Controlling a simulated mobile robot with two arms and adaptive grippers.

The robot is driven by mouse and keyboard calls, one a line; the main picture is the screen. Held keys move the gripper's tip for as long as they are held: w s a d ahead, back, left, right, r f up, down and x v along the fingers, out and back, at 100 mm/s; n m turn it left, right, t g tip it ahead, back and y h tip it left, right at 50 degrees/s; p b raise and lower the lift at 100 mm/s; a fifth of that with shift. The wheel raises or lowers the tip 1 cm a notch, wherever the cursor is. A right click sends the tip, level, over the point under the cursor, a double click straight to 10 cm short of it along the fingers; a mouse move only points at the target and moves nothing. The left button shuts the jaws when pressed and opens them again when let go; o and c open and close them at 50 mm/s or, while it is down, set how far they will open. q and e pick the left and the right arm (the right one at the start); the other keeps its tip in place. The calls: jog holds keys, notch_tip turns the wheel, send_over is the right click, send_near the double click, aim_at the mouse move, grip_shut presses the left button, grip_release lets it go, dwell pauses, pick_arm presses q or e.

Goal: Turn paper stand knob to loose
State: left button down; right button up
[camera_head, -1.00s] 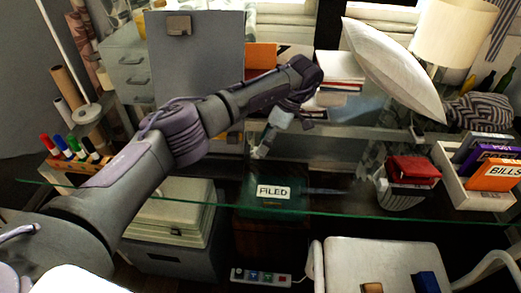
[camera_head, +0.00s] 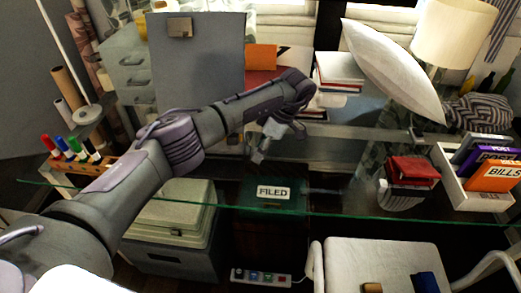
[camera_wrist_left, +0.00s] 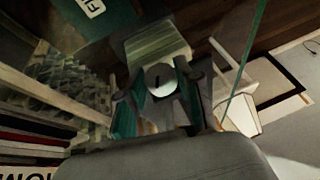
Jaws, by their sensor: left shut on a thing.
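My left gripper (camera_head: 262,150) hangs over the glass shelf, behind the FILED label and right of the grey upright board (camera_head: 200,60). In the left wrist view its fingers (camera_wrist_left: 160,95) are shut around a small pale round knob (camera_wrist_left: 160,79) with a dark line on its face. A pale block (camera_wrist_left: 158,46) shows just beyond the knob. In the head view the knob is too small and covered to make out. I cannot tell which way its line counts as loose. My right gripper is not in view.
The glass shelf's front edge (camera_head: 330,214) runs across the view. A FILED label (camera_head: 273,191) is in front of my gripper. Markers (camera_head: 70,148) stand at left. A file box (camera_head: 458,192) and a red stack (camera_head: 412,168) are at right, a white pillow (camera_head: 392,70) behind.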

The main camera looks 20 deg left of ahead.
pick_arm(q)
jog(key=shift+r, duration=0.1)
jog(key=shift+s+t+p, duration=0.1)
jog(key=shift+t+p, duration=0.35)
jog(key=shift+t, duration=0.35)
jog(key=shift+s+t+y, duration=0.1)
jog(key=shift+t+y, duration=0.2)
jog(key=shift+t, duration=0.4)
jog(key=shift+s+d+f+n+t+y+b, duration=0.15)
jog(key=shift+n+t+b, duration=0.1)
jog(key=shift+t+b, duration=0.2)
jog(key=shift+w+a+f+n+t+y+b, duration=0.15)
jog(key=shift+n+t+b, duration=0.15)
jog(key=shift+t, duration=0.15)
jog(key=shift+s+d+r+t+b, duration=0.1)
jog(key=shift+s+t+b, duration=0.1)
jog(key=shift+t+b, duration=0.65)
jog(key=c, duration=0.8)
grip_release()
